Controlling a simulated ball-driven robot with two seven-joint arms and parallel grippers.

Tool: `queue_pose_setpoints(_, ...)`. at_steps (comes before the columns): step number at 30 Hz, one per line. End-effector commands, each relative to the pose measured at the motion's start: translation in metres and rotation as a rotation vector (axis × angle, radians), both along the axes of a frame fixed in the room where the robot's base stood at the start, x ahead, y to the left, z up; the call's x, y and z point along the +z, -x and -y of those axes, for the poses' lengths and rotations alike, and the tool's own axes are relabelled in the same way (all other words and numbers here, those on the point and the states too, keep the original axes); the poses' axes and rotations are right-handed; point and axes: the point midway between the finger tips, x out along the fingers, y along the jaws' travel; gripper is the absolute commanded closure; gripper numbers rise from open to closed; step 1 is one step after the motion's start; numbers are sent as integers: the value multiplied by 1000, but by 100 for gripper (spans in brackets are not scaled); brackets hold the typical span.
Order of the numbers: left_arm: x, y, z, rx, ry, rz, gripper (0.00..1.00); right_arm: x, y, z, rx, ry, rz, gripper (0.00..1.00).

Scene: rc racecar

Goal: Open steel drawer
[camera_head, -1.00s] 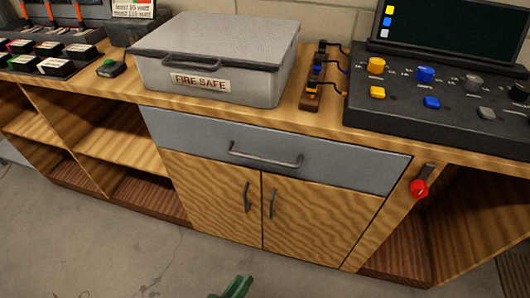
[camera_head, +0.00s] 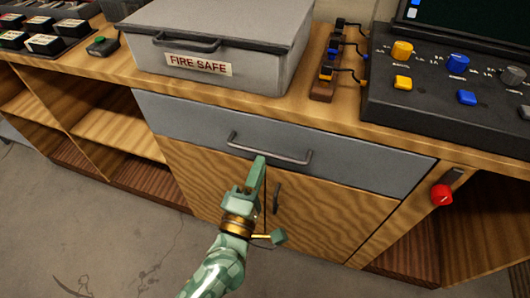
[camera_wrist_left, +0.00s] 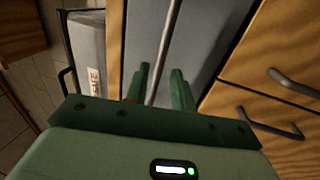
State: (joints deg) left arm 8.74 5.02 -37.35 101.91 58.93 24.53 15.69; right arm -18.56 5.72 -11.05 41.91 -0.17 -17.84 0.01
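The steel drawer (camera_head: 350,158) is a grey-blue front under the bench top, and it is shut. Its dark bar handle (camera_head: 290,157) runs across the middle of the front. My left gripper (camera_head: 258,165) is green and stands in front of the handle, overlapping its middle in the head view. In the left wrist view the two fingers of this gripper (camera_wrist_left: 160,82) are apart. The handle bar (camera_wrist_left: 168,40) shows between them there; whether they touch it I cannot tell. The drawer front (camera_wrist_left: 205,35) fills the background. My right gripper is not in view.
Wooden cabinet doors (camera_head: 335,212) lie below the drawer. A grey fire safe (camera_head: 225,65) and a control panel (camera_head: 440,80) stand on the bench top. A red knob (camera_head: 442,194) is right of the drawer. Open shelves (camera_head: 120,140) are at the left.

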Motion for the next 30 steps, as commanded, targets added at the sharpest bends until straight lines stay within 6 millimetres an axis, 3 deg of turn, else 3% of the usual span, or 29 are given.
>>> queue_pose_setpoints(3,4,-22,7,1,2,0,75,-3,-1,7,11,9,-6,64)
queue_pose_setpoints(7,7,-37,12,1,0,0,75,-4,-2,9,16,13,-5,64)
queue_pose_setpoints(18,9,-44,14,0,-1,-1,75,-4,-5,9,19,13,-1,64)
queue_pose_setpoints(19,9,-44,14,0,-1,-1,78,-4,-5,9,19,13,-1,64)
queue_pose_setpoints(21,9,-44,14,0,-1,-1,98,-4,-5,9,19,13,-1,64)
queue_pose_setpoints(22,9,-43,14,0,-1,-1,100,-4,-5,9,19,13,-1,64)
queue_pose_setpoints(30,9,-41,13,-1,-3,-1,100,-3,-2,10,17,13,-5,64)
